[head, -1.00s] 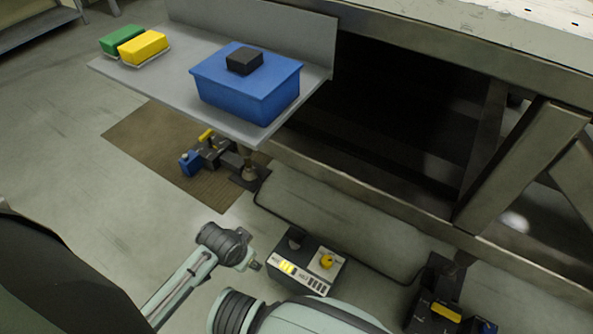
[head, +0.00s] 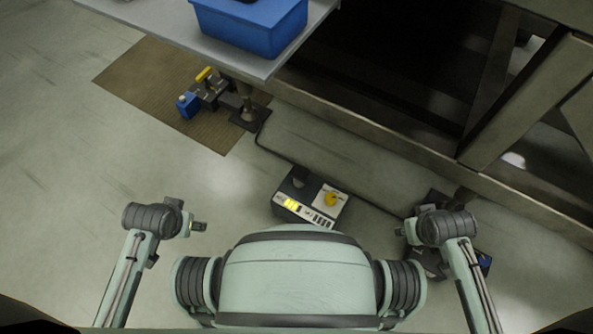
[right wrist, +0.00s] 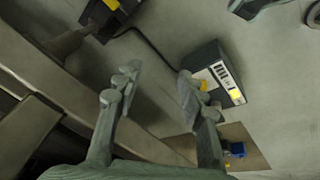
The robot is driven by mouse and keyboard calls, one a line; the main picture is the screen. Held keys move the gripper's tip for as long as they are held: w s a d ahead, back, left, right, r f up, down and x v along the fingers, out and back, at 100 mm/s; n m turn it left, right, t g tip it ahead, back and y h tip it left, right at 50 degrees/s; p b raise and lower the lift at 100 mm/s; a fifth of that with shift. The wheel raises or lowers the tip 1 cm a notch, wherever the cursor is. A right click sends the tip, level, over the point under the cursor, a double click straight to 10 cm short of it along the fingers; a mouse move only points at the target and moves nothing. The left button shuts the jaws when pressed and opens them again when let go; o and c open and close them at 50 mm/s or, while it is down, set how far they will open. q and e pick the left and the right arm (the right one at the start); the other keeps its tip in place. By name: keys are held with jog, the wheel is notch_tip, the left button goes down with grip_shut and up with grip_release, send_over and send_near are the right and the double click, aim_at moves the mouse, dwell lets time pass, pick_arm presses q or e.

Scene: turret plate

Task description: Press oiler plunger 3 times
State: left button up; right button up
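I cannot tell for sure which unit is the oiler. A dark box (head: 294,205) with a white labelled front and a yellow knob (head: 331,198) on top stands on the floor between my arms. It also shows in the right wrist view (right wrist: 204,57), beyond the right fingers. My left gripper (head: 199,226) is left of the box, apart from it; its fingers are too small to judge. My right gripper (head: 401,232) is right of the box, and the right wrist view shows its fingers (right wrist: 158,82) spread with nothing between them.
A dark unit (head: 428,263) stands partly hidden behind my right arm. A blue and black device with a yellow handle (head: 205,75) is on the brown mat (head: 140,75). A blue bin (head: 250,30) sits on the grey shelf above. A dark cable (head: 262,147) runs along the floor.

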dwell(0.4)
jog(key=shift+w, duration=0.25)
jog(key=c, duration=0.3)
jog(key=shift+w+r, duration=0.15)
jog(key=shift+w, duration=0.05)
grip_shut()
pick_arm(q)
jog(key=shift+s+a+f, duration=0.1)
jog(key=shift+s, duration=0.25)
pick_arm(e)
jog(key=shift+s, duration=0.15)
pick_arm(q)
jog(key=shift+w, duration=0.3)
pick_arm(e)
jog(key=shift+s, duration=0.3)
jog(key=shift+w, duration=0.2)
